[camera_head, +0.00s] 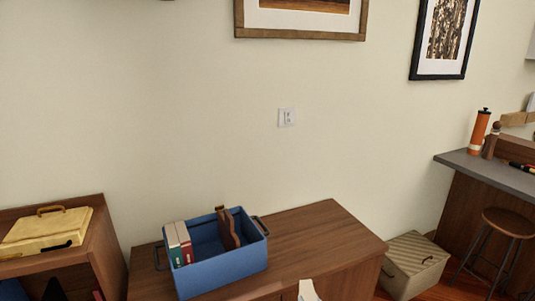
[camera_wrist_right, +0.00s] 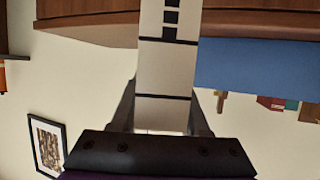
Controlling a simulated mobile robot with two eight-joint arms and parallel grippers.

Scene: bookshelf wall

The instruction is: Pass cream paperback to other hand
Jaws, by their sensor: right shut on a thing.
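The cream paperback (camera_wrist_right: 166,60) has black bands and black block marks on its spine, and fills the middle of the right wrist view. My right gripper (camera_wrist_right: 163,112) is shut on it, with one dark finger on each side. In the head view a small pale piece (camera_head: 308,291), which looks like the paperback's end, shows at the bottom edge in front of the cabinet. The rest of it is cut off by the frame. My left gripper is in neither view.
A blue bin (camera_head: 226,266) holding red, green and brown books stands on the wooden cabinet (camera_head: 318,238); the cabinet top right of it is clear. A woven box (camera_head: 414,264) and a stool (camera_head: 508,222) are at right. A yellow case (camera_head: 45,228) sits on the left shelf.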

